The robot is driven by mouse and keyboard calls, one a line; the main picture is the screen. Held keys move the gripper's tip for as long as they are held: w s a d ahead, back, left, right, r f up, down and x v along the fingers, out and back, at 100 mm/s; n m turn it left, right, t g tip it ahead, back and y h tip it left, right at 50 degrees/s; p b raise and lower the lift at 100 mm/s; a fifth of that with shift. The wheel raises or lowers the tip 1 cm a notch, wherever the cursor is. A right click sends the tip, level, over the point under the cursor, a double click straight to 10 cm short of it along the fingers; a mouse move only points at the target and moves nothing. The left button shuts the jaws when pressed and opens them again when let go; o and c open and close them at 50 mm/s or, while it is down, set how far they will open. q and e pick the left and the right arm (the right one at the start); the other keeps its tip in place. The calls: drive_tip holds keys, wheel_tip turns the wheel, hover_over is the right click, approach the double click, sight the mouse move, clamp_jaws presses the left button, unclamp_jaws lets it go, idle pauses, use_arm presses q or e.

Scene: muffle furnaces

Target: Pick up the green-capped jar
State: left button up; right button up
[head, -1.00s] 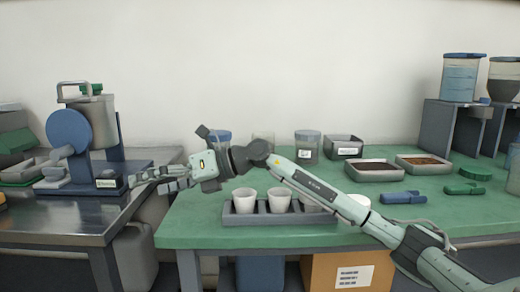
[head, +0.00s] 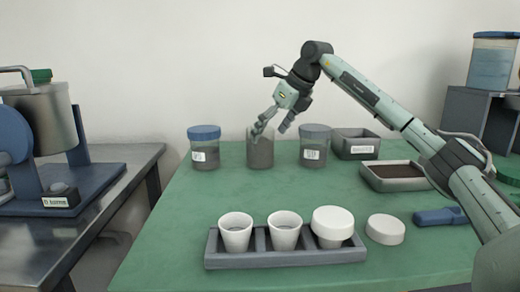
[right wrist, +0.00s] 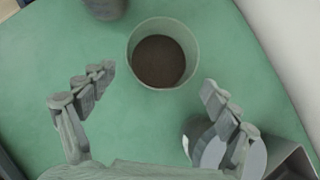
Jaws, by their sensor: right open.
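Three clear jars stand in a row at the back of the green table; no clearly green cap shows. The left jar (head: 204,158) has a blue cap. The middle jar (head: 260,152) shows no cap; in the right wrist view it (right wrist: 161,56) is open, with dark brown contents. The right jar (head: 314,150) has a greyish cap and a label; it (right wrist: 208,146) is partly behind a finger in the right wrist view. My right gripper (head: 271,125) is open and empty, its fingers spread at the middle jar's top. My left gripper is out of view.
A grey rack (head: 285,259) with white cups stands at the front, a white round lid (head: 385,229) beside it. A grey bin (head: 356,145) and a tray of dark material (head: 396,176) lie right of the jars. The table's middle is clear.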

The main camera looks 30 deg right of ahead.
sight(260, 146)
drive_tip(key=x, duration=0.7)
drive_tip(key=shift+s+a+f+b, duration=0.1)
drive_tip(key=shift+s+b, duration=0.2)
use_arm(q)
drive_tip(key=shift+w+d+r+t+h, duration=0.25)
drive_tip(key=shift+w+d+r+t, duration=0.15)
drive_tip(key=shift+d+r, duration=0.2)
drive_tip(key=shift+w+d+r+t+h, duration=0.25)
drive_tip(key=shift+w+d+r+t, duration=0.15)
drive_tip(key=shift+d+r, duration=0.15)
use_arm(e)
drive_tip(key=c, duration=1.2)
drive_tip(key=shift+r, duration=0.65)
wheel_tip(260, 146, up, 3)
drive_tip(key=shift+w+p, duration=0.1)
drive_tip(key=shift+p, duration=0.3)
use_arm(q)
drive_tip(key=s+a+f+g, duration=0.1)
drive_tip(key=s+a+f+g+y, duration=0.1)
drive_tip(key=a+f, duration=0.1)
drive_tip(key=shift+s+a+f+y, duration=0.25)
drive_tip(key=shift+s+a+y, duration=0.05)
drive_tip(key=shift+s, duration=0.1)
use_arm(e)
drive_tip(key=s+a+r, duration=0.4)
drive_tip(key=a+r, duration=0.3)
drive_tip(key=a, duration=0.3)
drive_tip(key=shift+s+a, duration=0.25)
drive_tip(key=shift+a, duration=0.15)
drive_tip(key=shift+f, duration=0.1)
